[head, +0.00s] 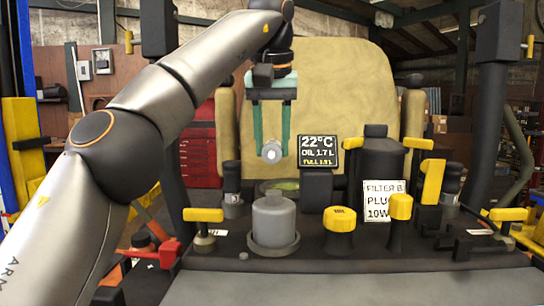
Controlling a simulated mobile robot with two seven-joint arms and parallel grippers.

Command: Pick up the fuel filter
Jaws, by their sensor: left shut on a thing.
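My left gripper (272,148) hangs down from the left arm, with two long green fingers. A larger grey capped cylinder (273,219) stands upright in a round base on the deck, under the gripper in the picture. My right gripper is not in view.
A small display (319,152) stands right of the gripper. A dark canister (380,160) and a white label sign (383,201) are further right. Yellow-topped knobs (340,219) and levers crowd the dark deck. The tan seat (330,80) rises behind. The grey front strip (350,288) is clear.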

